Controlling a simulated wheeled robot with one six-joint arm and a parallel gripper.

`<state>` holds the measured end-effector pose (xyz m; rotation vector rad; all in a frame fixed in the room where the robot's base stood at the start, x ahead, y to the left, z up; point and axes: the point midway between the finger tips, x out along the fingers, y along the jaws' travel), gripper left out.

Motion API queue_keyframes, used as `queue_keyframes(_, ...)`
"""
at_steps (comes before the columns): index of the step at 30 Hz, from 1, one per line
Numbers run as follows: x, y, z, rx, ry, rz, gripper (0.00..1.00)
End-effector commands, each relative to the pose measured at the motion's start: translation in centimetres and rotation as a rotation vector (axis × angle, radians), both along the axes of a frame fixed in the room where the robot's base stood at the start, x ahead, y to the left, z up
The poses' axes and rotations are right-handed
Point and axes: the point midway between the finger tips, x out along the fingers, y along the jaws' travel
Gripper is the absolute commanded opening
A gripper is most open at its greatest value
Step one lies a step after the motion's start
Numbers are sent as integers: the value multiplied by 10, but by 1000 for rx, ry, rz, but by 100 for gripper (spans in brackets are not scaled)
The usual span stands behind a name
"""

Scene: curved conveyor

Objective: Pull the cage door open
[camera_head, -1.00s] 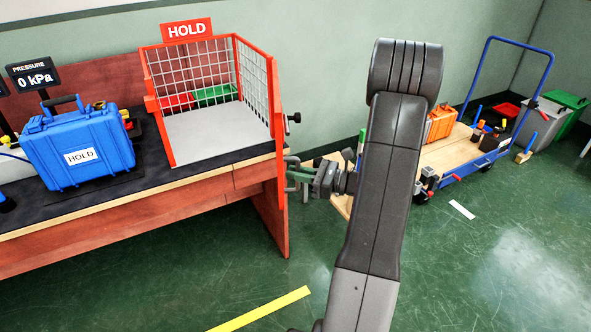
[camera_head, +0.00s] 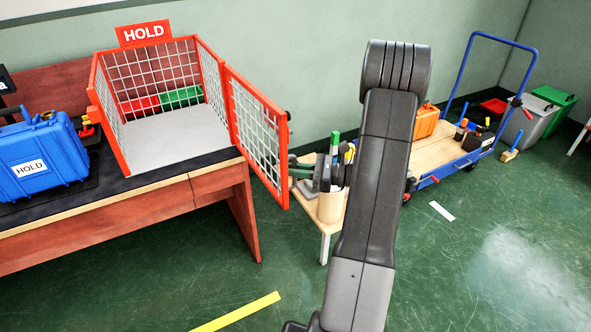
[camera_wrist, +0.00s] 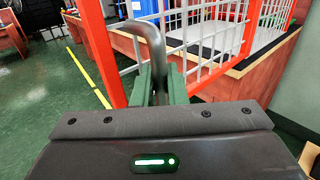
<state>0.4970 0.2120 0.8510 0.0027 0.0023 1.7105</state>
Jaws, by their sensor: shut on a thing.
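The cage (camera_head: 112,140) has a red frame with pale mesh and a HOLD sign on top. It stands on the bench at left, and its front is uncovered. Its red mesh door (camera_head: 258,130) is swung outward past the bench's front edge, to the right of the opening. My gripper (camera_head: 300,172) is at the door's outer edge. In the wrist view, the green fingers of my gripper (camera_wrist: 162,85) are closed around a grey metal bar handle (camera_wrist: 152,42) beside the door's red frame (camera_wrist: 97,45). The jaws' contact is partly hidden in the head view.
A blue HOLD case (camera_head: 60,148) stands on the bench (camera_head: 130,215) at left. A small wooden table (camera_head: 312,212) with a container of tools is behind my gripper. A blue-handled cart (camera_head: 440,160) stands further right.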

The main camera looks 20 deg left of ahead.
Motion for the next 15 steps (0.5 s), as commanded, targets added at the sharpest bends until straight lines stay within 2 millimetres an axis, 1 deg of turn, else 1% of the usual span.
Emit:
queue_keyframes(7,0,1,0,0,1,0,0)
queue_keyframes(8,0,1,0,1,1,0,16)
queue_keyframes(10,0,1,0,0,0,0,30)
queue_keyframes(15,0,0,0,0,0,-1,30)
